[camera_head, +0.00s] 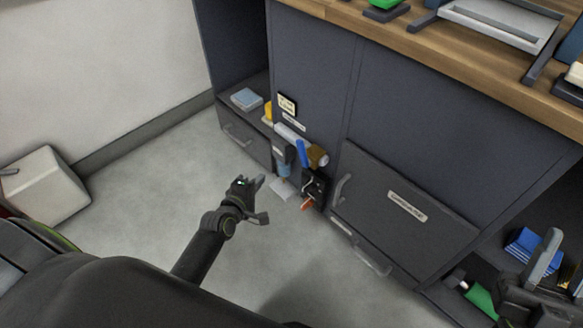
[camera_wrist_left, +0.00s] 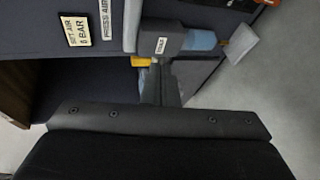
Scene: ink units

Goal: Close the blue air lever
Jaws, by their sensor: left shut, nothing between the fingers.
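The blue air lever (camera_head: 302,153) is on the small air unit on the front of the dark cabinet, in the middle of the head view. It points steeply up and leans slightly left, beside a brass-coloured fitting (camera_head: 318,156) and below a light grey pipe (camera_head: 290,133). My left gripper (camera_head: 261,183) is shut and empty, apart from the lever, to its lower left. In the left wrist view, my left fingers (camera_wrist_left: 160,86) point toward the air unit (camera_wrist_left: 162,40). I cannot make out the lever there. My right gripper (camera_head: 543,258) shows partly at the lower right; its jaws are unclear.
A labelled drawer front with a handle (camera_head: 342,190) is right of the air unit. The wooden worktop (camera_head: 450,62) overhangs above. An open shelf with a yellow object (camera_head: 268,111) is left of it. A pale box (camera_head: 43,185) stands far left. The floor (camera_head: 150,190) between is clear.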

